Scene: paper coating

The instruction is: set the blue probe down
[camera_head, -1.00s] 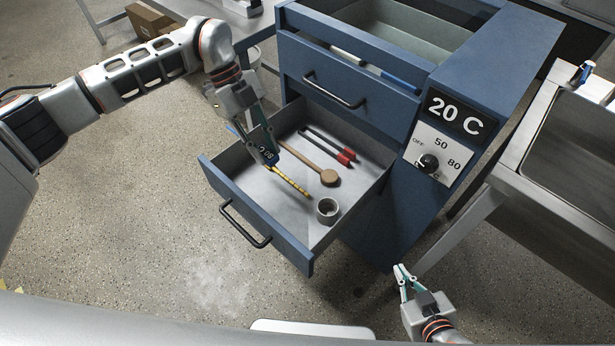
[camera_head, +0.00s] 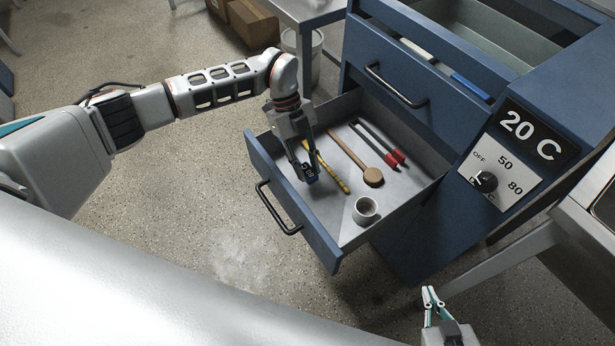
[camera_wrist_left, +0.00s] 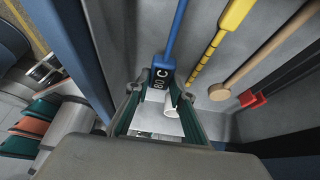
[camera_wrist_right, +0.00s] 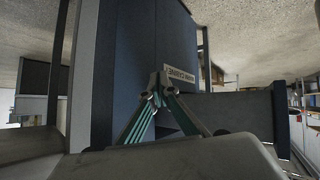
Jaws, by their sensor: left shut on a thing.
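The blue probe (camera_wrist_left: 162,77), with a dark display reading 80 C and a blue shaft, is between the fingers of my left gripper (camera_wrist_left: 160,92). In the head view my left gripper (camera_head: 308,172) is shut on the probe's dark head (camera_head: 311,173), at the left side of the open lower drawer (camera_head: 385,226). I cannot tell whether the probe touches the drawer floor. A yellow banded probe (camera_head: 334,178) lies just right of it, also in the left wrist view (camera_wrist_left: 205,55). My right gripper (camera_head: 431,292) is empty and looks shut, below the cabinet's front; its fingertips meet in the right wrist view (camera_wrist_right: 158,82).
The drawer also holds a wooden-handled tool (camera_head: 373,177), a red-ended tool (camera_head: 393,160) and a small grey cup (camera_head: 365,210). The upper drawer (camera_head: 395,92) is partly open above. Bare drawer floor shows around the cup. A control panel (camera_head: 500,175) is on the right.

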